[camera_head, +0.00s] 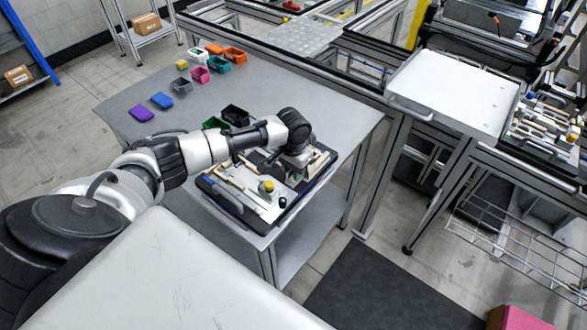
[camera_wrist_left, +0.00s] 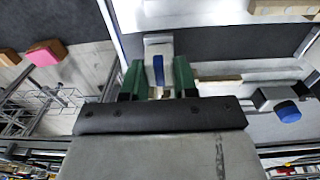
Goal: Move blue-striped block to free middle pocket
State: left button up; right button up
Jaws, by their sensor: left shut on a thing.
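My left gripper (camera_head: 292,170) is low over the pallet fixture (camera_head: 228,204) on the grey table. In the left wrist view the gripper (camera_wrist_left: 158,82) has its green fingers on both sides of a light grey block with a blue stripe (camera_wrist_left: 158,68). It is shut on this block. In the head view the block is hidden by the gripper and wrist. I cannot tell whether the block touches the fixture, and the middle pocket cannot be made out clearly. My right gripper is in neither view.
Several small bins, among them a green one (camera_head: 219,64) and an orange one (camera_head: 235,54), stand at the table's back. Purple (camera_head: 142,141) and blue (camera_head: 162,101) pieces lie at the left. A round knob with a yellow top (camera_head: 267,187) stands on the fixture beside my gripper.

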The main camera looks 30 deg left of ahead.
pick_arm(q)
jog(key=o, duration=1)
notch_tip(320, 180, up, 11)
jog(key=shift+a+f+b, duration=0.1)
jog(key=shift+b, duration=0.85)
